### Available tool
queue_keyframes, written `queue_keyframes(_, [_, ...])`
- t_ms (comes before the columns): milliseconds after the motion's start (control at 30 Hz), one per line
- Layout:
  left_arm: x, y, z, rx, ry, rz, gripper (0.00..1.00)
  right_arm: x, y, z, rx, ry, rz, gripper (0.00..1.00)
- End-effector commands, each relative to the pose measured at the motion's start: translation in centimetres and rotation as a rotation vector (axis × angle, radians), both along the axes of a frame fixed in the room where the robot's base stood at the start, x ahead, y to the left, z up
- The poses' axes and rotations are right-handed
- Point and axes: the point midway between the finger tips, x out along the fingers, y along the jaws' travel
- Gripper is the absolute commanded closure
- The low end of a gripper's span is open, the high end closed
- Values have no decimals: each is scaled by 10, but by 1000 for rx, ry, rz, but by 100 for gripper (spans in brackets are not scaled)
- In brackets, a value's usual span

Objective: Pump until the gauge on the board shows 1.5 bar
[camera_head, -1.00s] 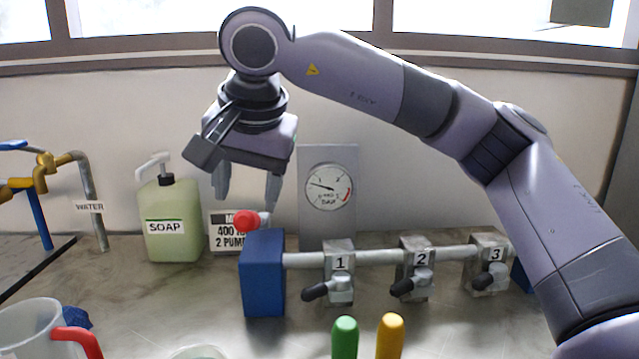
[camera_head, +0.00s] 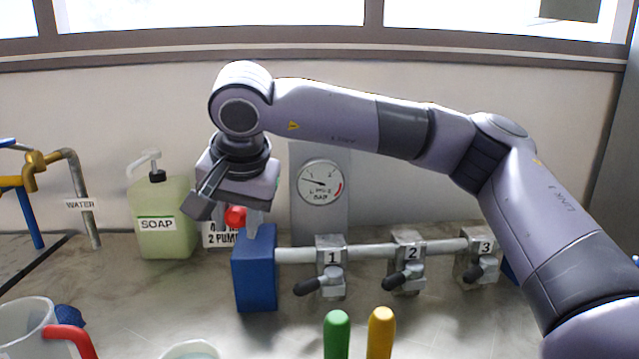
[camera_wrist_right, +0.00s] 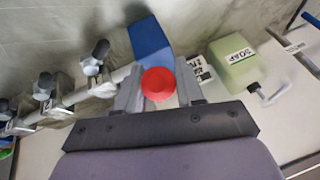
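The pump is a blue block (camera_head: 256,268) with a red knob (camera_head: 235,216) at its top, left of the pipe. My right gripper (camera_head: 240,218) is down at the knob. In the right wrist view the red knob (camera_wrist_right: 158,84) sits between the two fingers, which appear closed against its sides. The gauge (camera_head: 320,183) is on a grey board (camera_head: 305,232) behind the pipe. Its needle points left and slightly up, below the 1 mark; the exact reading is too small to tell. My left gripper is not in view.
Valves 1 (camera_head: 331,265), 2 (camera_head: 408,262) and 3 (camera_head: 480,257) line the pipe right of the pump. A soap bottle (camera_head: 162,218) and a partly hidden sign (camera_head: 216,238) stand left. Green (camera_head: 337,335) and yellow (camera_head: 380,332) handles and a jug (camera_head: 25,330) are in front.

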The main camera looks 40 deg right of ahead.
Motion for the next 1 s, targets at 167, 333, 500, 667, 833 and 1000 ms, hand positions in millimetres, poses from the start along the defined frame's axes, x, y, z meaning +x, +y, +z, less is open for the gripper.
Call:
queue_keyframes(167, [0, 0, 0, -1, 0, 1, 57, 0, 0, 0, -1, 1, 0, 97])
queue_keyframes(333, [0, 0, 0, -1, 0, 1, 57, 0, 0, 0, -1, 1, -1, 97])
queue_keyframes(500, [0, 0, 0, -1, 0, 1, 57, 0, 0, 0, -1, 1, -1, 97])
queue_keyframes(667, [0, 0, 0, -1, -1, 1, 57, 0, 0, 0, -1, 1, -1, 97])
queue_keyframes(833, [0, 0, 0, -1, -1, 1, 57, 0, 0, 0, -1, 1, -1, 97])
queue_keyframes(1000, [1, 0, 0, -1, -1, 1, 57, 0, 0, 0, -1, 1, -1, 97])
